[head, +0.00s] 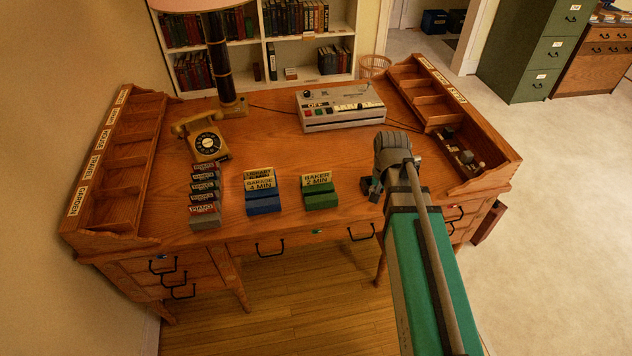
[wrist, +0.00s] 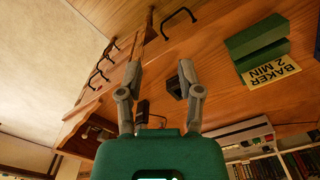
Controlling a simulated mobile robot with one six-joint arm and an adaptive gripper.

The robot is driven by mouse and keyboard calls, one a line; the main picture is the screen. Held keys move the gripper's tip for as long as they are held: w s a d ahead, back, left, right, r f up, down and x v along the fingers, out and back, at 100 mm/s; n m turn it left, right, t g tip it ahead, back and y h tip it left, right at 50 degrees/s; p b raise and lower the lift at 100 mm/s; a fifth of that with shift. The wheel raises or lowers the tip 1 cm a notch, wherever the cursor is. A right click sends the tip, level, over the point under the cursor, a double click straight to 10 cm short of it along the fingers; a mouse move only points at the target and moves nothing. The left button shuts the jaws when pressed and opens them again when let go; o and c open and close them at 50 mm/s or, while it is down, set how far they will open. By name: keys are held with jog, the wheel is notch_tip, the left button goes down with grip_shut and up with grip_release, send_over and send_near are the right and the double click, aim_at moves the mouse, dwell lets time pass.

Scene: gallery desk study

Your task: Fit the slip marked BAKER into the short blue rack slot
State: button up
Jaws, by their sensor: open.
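The cream slip marked BAKER 2 MIN (head: 318,178) stands in the green rack (head: 320,201) at the desk's front middle. In the wrist view the slip (wrist: 272,73) shows upside down, with the green rack (wrist: 258,42) beside it. The blue rack (head: 263,205) stands left of the green one. It holds a front slip marked GARAGE 4 MIN (head: 261,184), with another slip (head: 259,171) behind it. My gripper (head: 371,188) is right of the green rack, partly hidden by my arm.
Several labelled spines (head: 205,190) are stacked left of the blue rack. A dial telephone (head: 208,146), a lamp (head: 218,60) and a grey console (head: 340,106) stand behind. Sorting shelves (head: 120,140) line the desk's sides. Bare desktop lies between the racks and console.

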jog(key=w+a+m, duration=1.1)
jog(key=w+a, duration=0.7)
jog(key=w, duration=0.1)
jog(key=shift+w+a+r, duration=0.15)
jog(key=shift+w+a, duration=0.05)
jog(key=shift+a, duration=0.2)
jog(key=b, duration=0.9)
send_over(317, 177)
jog(key=f, duration=0.8)
jog(key=shift+w+d+f, duration=0.1)
jog(key=shift+w+f, duration=0.15)
jog(key=shift+f, duration=0.1)
jog(key=shift+p, duration=0.3)
jog(key=shift+s+f+b, duration=0.1)
jog(key=shift+f+b, duration=2.5)
jog(key=shift+b, duration=0.05)
jog(key=shift+c, duration=0.3)
